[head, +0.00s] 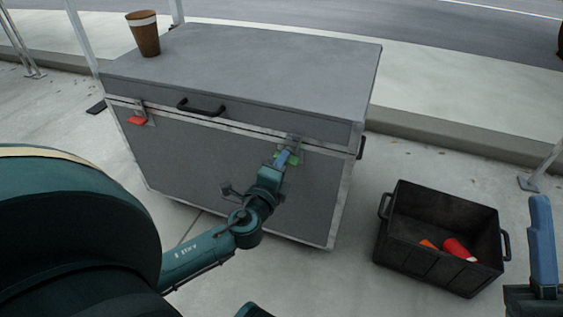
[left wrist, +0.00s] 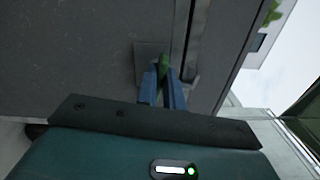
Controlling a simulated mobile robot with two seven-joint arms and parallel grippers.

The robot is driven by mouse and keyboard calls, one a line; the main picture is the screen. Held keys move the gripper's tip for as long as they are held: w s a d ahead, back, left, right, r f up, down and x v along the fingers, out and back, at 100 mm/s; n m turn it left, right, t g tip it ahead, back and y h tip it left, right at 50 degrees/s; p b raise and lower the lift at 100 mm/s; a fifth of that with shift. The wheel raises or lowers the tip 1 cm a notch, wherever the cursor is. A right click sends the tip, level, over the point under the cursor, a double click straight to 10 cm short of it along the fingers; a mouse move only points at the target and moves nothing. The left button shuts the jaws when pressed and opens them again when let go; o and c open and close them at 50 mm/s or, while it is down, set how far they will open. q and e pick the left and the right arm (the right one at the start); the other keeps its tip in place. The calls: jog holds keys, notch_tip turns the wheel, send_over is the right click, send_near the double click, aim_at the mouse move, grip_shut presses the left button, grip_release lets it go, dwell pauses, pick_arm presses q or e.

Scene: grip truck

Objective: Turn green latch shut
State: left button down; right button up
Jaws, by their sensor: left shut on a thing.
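A large grey case (head: 228,160) with a closed lid stands on the pavement. A green latch (head: 292,158) is on the right of its front, just under the lid seam; it also shows in the left wrist view (left wrist: 164,62). My left gripper (head: 282,158) is at the green latch, its blue fingers (left wrist: 162,84) shut on it and partly hiding it. A red latch (head: 137,120) is on the left of the front. At the right edge of the head view is a blue finger of my right gripper (head: 542,240); its opening does not show.
A brown cup (head: 144,36) stands on the lid's back left corner. A black handle (head: 202,108) is on the case front. A black crate (head: 410,256) with red and orange items stands to the right. Metal posts stand at the left and right.

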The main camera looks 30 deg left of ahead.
pick_arm(q)
jog(key=shift+a+n, duration=0.15)
jog(key=shift+n, duration=0.95)
jog(key=shift+w, duration=0.1)
jog(key=c, duration=1.5)
grip_release()
jog(key=v, duration=1.3)
jog(key=shift+d, duration=0.2)
